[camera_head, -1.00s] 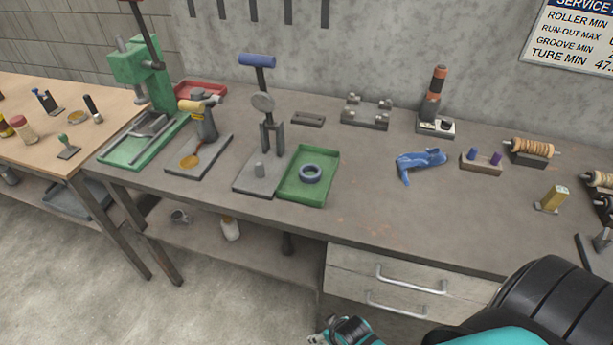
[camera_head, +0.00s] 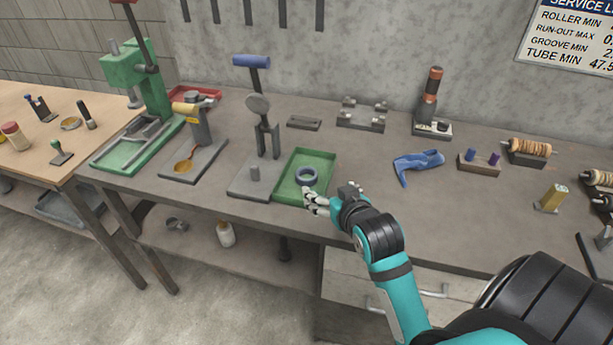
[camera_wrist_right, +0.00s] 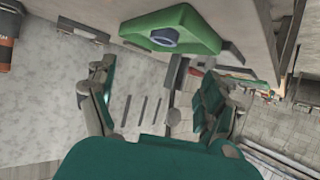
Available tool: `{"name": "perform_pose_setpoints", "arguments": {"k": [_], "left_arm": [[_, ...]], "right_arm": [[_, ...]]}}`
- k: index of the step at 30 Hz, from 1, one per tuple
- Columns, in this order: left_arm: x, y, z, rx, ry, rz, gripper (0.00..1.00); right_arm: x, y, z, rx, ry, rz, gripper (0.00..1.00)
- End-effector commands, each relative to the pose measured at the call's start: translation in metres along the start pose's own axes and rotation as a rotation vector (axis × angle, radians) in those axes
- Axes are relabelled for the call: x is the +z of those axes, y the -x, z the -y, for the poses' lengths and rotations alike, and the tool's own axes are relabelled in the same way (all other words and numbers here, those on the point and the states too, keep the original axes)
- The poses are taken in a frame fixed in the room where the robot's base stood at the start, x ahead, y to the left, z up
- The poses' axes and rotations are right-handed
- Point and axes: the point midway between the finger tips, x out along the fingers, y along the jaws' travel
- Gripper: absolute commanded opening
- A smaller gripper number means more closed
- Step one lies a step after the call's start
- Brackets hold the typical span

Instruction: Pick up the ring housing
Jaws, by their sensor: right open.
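The ring housing (camera_head: 306,176), a dark blue-grey ring, lies flat in the green tray (camera_head: 325,164) near the front of the grey workbench. My right gripper (camera_head: 312,200) is open and empty at the tray's front right corner, close to the ring and apart from it as far as I can see. In the right wrist view the ring (camera_wrist_right: 164,37) sits in the green tray (camera_wrist_right: 196,25), beyond the two spread fingers of the gripper (camera_wrist_right: 160,100). My left gripper is in neither view.
A stand with a blue handle (camera_head: 252,61) is left of the tray. The bench between tray and cloth is clear. Drawers are below the front edge.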

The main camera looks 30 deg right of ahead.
Motion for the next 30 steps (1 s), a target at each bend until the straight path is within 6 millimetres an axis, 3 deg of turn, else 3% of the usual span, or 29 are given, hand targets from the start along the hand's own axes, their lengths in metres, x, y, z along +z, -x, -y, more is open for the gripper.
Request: {"name": "perform_pose_setpoints", "arguments": {"k": [15,23,30], "left_arm": [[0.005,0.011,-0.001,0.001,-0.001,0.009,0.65],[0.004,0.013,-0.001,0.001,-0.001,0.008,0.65],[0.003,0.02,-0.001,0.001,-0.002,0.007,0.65]], "right_arm": [[-0.001,-0.102,0.0,0.0,0.0,-0.001,0.84],[0.0,-0.12,0.001,0.0,0.0,0.0,0.84],[0.004,-0.153,0.006,-0.001,0.0,0.002,0.84]]}}
